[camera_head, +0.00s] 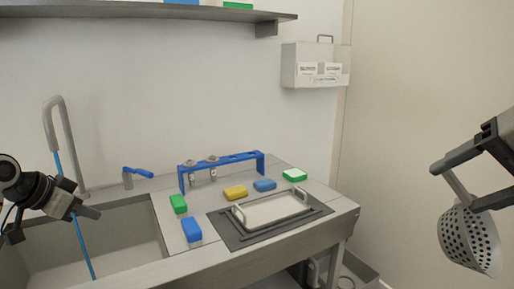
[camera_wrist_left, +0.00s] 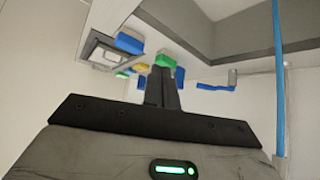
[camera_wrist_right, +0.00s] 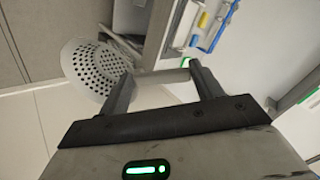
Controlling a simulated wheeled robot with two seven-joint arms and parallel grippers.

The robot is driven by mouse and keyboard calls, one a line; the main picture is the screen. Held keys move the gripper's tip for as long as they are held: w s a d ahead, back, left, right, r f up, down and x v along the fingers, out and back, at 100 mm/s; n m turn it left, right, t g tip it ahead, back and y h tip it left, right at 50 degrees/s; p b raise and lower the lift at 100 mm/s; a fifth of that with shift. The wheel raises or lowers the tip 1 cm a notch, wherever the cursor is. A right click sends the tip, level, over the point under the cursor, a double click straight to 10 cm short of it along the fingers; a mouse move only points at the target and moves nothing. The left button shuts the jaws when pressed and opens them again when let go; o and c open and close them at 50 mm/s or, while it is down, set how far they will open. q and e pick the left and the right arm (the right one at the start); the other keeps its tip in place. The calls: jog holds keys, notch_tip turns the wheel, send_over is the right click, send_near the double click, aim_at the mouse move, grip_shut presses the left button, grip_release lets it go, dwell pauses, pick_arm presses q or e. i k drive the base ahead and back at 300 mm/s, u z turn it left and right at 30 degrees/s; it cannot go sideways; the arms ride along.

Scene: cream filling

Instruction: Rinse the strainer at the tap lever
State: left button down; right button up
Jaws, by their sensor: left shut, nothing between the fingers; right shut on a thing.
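The strainer (camera_head: 468,240), a pale perforated bowl, hangs tilted at the far right, clear of the counter. My right gripper (camera_head: 460,182) is shut on its handle; the strainer also shows in the right wrist view (camera_wrist_right: 88,72). The tap lever (camera_head: 138,173) is blue on a grey base behind the sink (camera_head: 130,243). The grey tap (camera_head: 62,130) arches over the sink, and a thin blue stream (camera_head: 84,248) runs from its spout into the basin. My left gripper (camera_head: 92,212) is shut and empty over the sink, near the stream and apart from the lever.
A blue rack (camera_head: 222,160), sponges in yellow (camera_head: 235,192), blue (camera_head: 192,231) and green, and a tray (camera_head: 270,213) on a dark mat occupy the counter. A wall box (camera_head: 315,68) hangs at the back. Open space separates the counter from the strainer.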

aim_at(142, 172)
jog(key=u, duration=0.1)
jog(key=i, duration=1.2)
jog(key=z, duration=0.1)
